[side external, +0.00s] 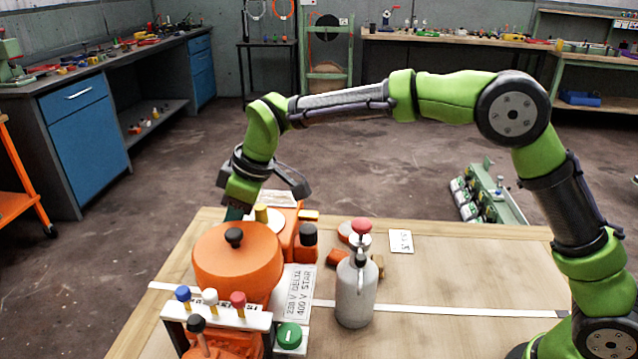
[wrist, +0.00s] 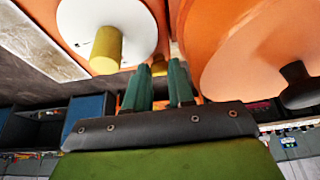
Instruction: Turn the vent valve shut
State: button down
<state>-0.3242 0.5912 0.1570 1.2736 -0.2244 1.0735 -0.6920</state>
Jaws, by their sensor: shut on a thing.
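My gripper (side external: 235,212) reaches down behind the big orange drum (side external: 238,262), with its fingertips mostly hidden there in the side view. In the wrist view, its dark green fingers (wrist: 160,87) are shut on a small part between the drum's orange face (wrist: 255,55) and a white disc (wrist: 106,28). The fingers cover most of that part, so I cannot tell for sure that it is the vent valve. A yellow knob (wrist: 107,48) stands on the white disc, apart from the fingers. A black knob (wrist: 299,85) stands on the drum, also apart from them.
Blue, white and red knobs (side external: 210,297) line a white bar in front. A green round cap (side external: 289,336) sits beside it. The wooden table (side external: 455,275) is mostly clear at right.

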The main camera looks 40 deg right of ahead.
jog(key=shift+m, duration=0.3)
jog(key=c, duration=1.2)
grip_release()
jog(key=shift+c, duration=0.2)
jog(key=shift+a, duration=0.1)
jog(key=n, duration=0.2)
jog(key=n+g+y, duration=0.1)
jog(key=n, duration=0.1)
jog(key=shift+w+d+n, duration=0.2)
jog(key=shift+n, duration=0.1)
jog(key=w+v, duration=0.1)
jog(key=v, duration=1.5)
jog(key=shift+s+d+f+m+y, duration=0.1)
jog(key=shift+s+d+m+y, duration=0.5)
jog(key=shift+m, duration=0.75)
jog(key=shift+s+d+m+y, duration=0.25)
jog(key=shift+d+m, duration=0.6)
jog(key=shift+m, duration=0.55)
jog(key=shift+s+d+f+m+y, duration=0.1)
jog(key=shift+s+d+m+y, duration=0.3)
jog(key=shift+d+m, duration=0.65)
